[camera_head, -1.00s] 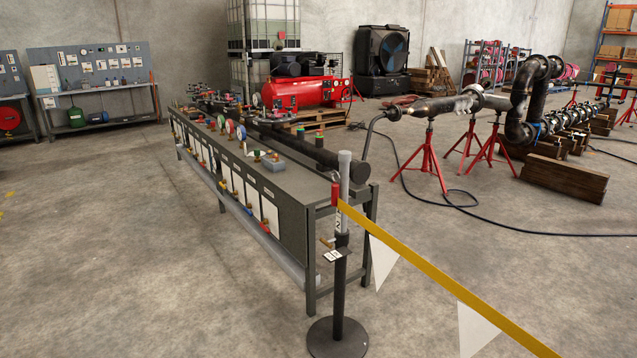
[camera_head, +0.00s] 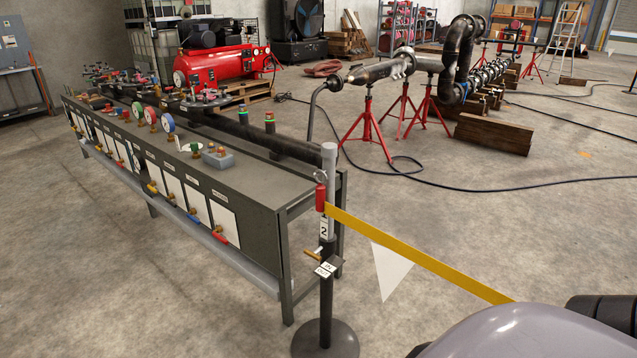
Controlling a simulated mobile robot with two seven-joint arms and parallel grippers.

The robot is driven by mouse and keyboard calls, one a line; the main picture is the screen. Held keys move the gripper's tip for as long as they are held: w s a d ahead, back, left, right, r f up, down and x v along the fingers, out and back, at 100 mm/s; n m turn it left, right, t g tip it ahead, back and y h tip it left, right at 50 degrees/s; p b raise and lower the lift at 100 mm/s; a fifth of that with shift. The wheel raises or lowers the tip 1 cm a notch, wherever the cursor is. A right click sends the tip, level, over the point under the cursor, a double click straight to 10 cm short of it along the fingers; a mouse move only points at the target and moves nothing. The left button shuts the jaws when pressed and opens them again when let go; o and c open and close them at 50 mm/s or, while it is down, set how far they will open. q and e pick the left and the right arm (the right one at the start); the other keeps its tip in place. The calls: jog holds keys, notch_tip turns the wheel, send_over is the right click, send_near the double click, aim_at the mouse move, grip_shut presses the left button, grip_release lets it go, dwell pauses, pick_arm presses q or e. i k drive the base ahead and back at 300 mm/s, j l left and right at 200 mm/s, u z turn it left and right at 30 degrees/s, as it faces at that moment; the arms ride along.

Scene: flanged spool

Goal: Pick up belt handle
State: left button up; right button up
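The belt handle is a small red piece (camera_head: 320,197) at the upper part of a barrier post (camera_head: 327,290). The post is grey at the top and black below, on a round black base. A yellow belt (camera_head: 420,258) runs from the red handle down to the right, with a white triangular flag (camera_head: 390,268) hanging from it. The belt's far end passes behind a grey rounded part of my own body at the lower right. Neither of my grippers can be made out in the head view.
A long grey bench (camera_head: 245,200) with gauges, valves and a black pipe stands just left of the post. Red pipe stands (camera_head: 367,130) hold pipework at the back. A red compressor (camera_head: 220,68) stands behind the bench. Open concrete floor lies right of the post.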

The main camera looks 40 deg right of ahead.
aim_at(320, 188)
jog(key=i+j+z, duration=0.15)
jog(key=i+z, duration=0.3)
jog(key=i+j+z, duration=0.2)
jog(key=z, duration=0.2)
jog(key=i+j+z, duration=0.65)
jog(key=j+z, duration=0.2)
jog(key=i+j+z, duration=0.2)
jog(key=j+z, duration=0.25)
jog(key=j, duration=0.15)
jog(key=j+z, duration=0.4)
jog(key=j, duration=0.15)
jog(key=i, duration=0.05)
